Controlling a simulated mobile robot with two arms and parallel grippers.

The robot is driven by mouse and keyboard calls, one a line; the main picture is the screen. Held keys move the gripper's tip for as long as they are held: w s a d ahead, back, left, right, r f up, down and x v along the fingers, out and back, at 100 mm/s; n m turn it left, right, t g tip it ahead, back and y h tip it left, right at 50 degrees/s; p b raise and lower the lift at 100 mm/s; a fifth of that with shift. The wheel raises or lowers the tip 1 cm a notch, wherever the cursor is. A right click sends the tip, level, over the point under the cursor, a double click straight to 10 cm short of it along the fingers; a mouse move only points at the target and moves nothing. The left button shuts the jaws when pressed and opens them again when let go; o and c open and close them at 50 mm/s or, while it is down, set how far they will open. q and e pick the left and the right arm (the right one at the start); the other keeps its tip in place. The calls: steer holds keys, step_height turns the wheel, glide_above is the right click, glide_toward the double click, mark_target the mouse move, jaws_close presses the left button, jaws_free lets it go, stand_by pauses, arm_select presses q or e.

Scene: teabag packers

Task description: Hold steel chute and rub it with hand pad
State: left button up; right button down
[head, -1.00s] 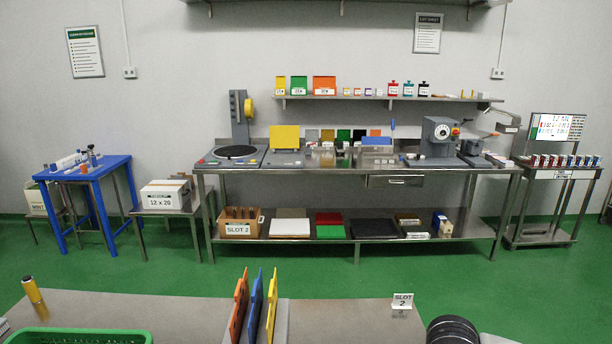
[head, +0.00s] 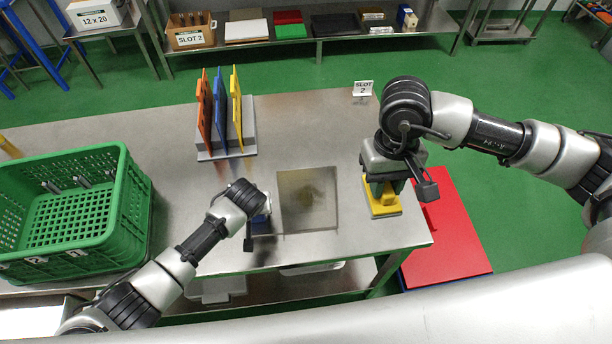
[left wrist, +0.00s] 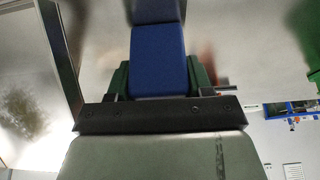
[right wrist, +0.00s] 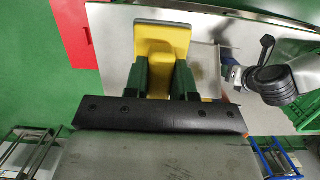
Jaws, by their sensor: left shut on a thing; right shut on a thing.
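The steel chute (head: 308,215) shows as a flat square metal piece with a brownish smudge at the middle of the bench's front part. The smudged metal (left wrist: 25,120) also shows at the left of the left wrist view. My left gripper (head: 260,206) is shut on a blue block (left wrist: 158,60) at the chute's left edge. My right gripper (head: 384,183) is shut on the yellow hand pad (head: 383,204), right of the chute and apart from it. The pad (right wrist: 162,42) has a pale underside layer. I cannot tell whether it touches the bench.
A green crate (head: 125,200) stands on the bench (head: 300,115) at the left. A grey rack (head: 228,152) holds orange, blue and yellow boards behind the chute. A slot sign (head: 362,88) stands at the back. A red panel (head: 450,235) lies beyond the bench's right edge.

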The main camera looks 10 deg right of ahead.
stand_by(0.4)
steer(key=a+f+n+t+h, duration=0.2)
steer(key=a+f+n+t, duration=0.8)
steer(key=f, duration=0.8)
steer(key=shift+m+t, duration=0.4)
steer(key=shift+m, duration=0.4)
steer(key=shift+w+a+f, duration=0.35)
steer(key=shift+w+f, duration=0.2)
steer(key=shift+w, duration=0.15)
steer(key=shift+w+a+f, duration=0.3)
steer(key=shift+w+f, duration=0.2)
steer(key=shift+w, duration=0.25)
steer(key=shift+w+a+f, duration=0.35)
steer(key=shift+w+f, duration=0.2)
steer(key=shift+w, duration=0.15)
steer(key=shift+x, duration=1)
steer(key=shift+w+a+r, duration=0.1)
steer(key=shift+a+r, duration=0.05)
